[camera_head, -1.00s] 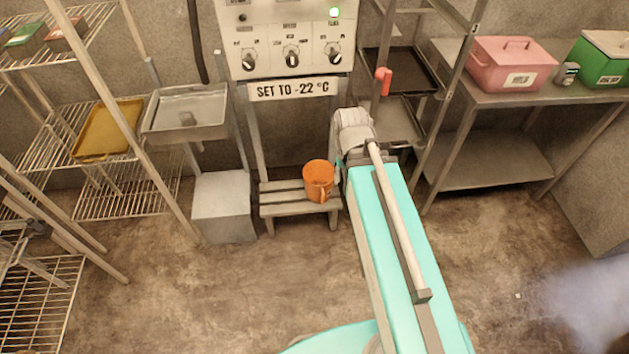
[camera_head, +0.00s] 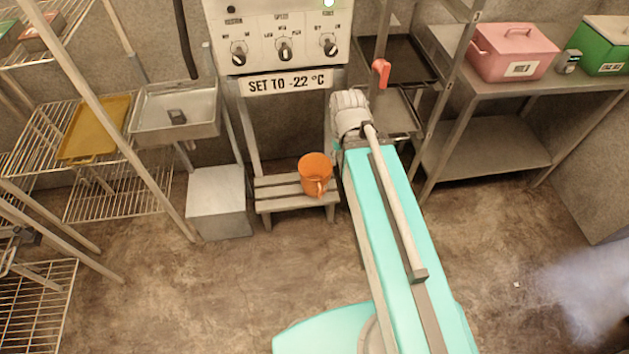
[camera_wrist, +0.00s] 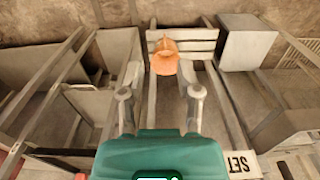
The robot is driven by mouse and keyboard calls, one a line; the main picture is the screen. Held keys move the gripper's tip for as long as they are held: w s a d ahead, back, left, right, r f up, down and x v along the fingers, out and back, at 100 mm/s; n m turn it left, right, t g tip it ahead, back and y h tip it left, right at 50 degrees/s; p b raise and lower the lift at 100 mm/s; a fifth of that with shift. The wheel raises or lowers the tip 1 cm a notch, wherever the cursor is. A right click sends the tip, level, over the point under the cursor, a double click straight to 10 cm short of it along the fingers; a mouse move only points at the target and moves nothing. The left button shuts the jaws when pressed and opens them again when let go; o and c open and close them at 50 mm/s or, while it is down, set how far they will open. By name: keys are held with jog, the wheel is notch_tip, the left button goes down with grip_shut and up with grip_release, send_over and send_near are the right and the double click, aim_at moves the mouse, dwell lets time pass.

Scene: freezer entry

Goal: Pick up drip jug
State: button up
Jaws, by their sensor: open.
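The drip jug is an orange jug (camera_head: 315,173) standing upright on a small grey slatted stool (camera_head: 268,190) below the control panel, its handle toward the camera. In the wrist view the jug (camera_wrist: 165,57) shows at upper centre on the stool (camera_wrist: 197,34), ahead of my fingertips and between their lines. My gripper (camera_wrist: 163,85) is open and empty, with its fingers apart; the jug is not touched as far as I can see. In the head view my arm reaches toward the panel, right of the jug, and the gripper itself is hidden.
A grey box (camera_head: 219,203) stands left of the stool. The control panel (camera_head: 283,38) with a "SET TO -22 °C" sign (camera_head: 288,82) is above. Wire shelving (camera_head: 120,205) is at left; a steel table (camera_head: 480,92) bears a pink box (camera_head: 513,52) at right. Floor in front is clear.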

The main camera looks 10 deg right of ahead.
jog(key=w+a+f+m+t+h+b, duration=0.1)
jog(key=w+f+m+t+h+b, duration=0.1)
jog(key=w+f+b, duration=0.6)
jog(key=w+a+f+m+t+h+b, duration=0.2)
jog(key=w+f+m+b, duration=0.3)
jog(key=f+b, duration=1.4)
jog(key=w+a+f+m+t+h+b, duration=0.1)
jog(key=w+f+m+b, duration=0.3)
jog(key=w+f+b, duration=0.6)
notch_tip(320, 180, down, 4)
jog(key=t+h+b, duration=0.1)
jog(key=b, duration=0.8)
jog(key=shift+w+a+h, duration=0.25)
jog(key=shift+w+h, duration=0.05)
jog(key=shift+w, duration=0.05)
jog(key=b, duration=0.6)
send_over(319, 184)
notch_tip(319, 184, down, 5)
jog(key=shift+d+f, duration=0.1)
jog(key=shift+f, duration=0.05)
jog(key=shift+w+d+f, duration=0.3)
jog(key=shift+d+f, duration=0.1)
